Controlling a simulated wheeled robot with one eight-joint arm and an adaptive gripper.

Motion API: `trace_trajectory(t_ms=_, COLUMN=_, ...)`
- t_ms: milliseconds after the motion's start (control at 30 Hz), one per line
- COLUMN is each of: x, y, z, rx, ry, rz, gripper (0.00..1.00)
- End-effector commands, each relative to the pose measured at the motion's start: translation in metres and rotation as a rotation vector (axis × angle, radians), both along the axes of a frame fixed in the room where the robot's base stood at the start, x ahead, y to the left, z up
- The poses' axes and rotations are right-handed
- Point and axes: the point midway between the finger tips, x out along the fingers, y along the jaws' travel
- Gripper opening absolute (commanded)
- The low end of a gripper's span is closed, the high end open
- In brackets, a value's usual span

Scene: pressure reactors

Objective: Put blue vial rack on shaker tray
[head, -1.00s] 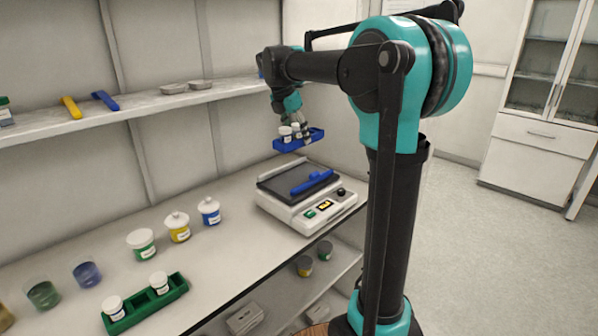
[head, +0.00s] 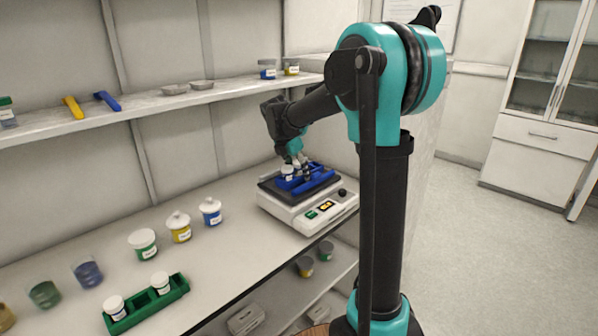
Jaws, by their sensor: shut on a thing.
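The blue vial rack (head: 285,183) holds white-capped vials (head: 288,172) and is low at the shaker's dark tray (head: 268,187). I cannot tell whether it touches the tray. My gripper (head: 300,165) is shut on the rack from above and hides part of it. The shaker (head: 312,215) is a white box with a small lit display and a dark knob, standing at the right end of the bench. A blue bar (head: 318,182) lies on the tray, close to the right of the rack.
A green rack (head: 150,306) with white-capped vials stands at the bench front. Lidded jars (head: 179,228) and glass beakers (head: 87,272) stand left of the shaker. The wall shelf (head: 150,105) runs above the bench, with scoops, dishes and small jars.

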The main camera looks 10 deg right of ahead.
Motion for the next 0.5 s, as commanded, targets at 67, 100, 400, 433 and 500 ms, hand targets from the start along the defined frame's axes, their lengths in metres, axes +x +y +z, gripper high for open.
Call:
trace_trajectory(t_ms=67, x=0.0000, y=0.0000, z=0.0004, rx=0.000, ry=0.000, rz=0.000, gripper=0.18)
trace_trajectory(t_ms=100, x=0.0000, y=0.0000, z=0.0004, rx=0.000, ry=0.000, rz=0.000, gripper=0.18)
trace_trajectory(t_ms=400, x=0.0001, y=0.0000, z=-0.0019, rx=0.000, ry=0.000, rz=0.000, gripper=0.60)
trace_trajectory(t_ms=433, x=0.0001, y=0.0000, z=-0.0019, rx=0.000, ry=0.000, rz=0.000, gripper=0.60)
trace_trajectory(t_ms=500, x=0.0000, y=0.0000, z=-0.0019, rx=0.000, ry=0.000, rz=0.000, gripper=0.60)
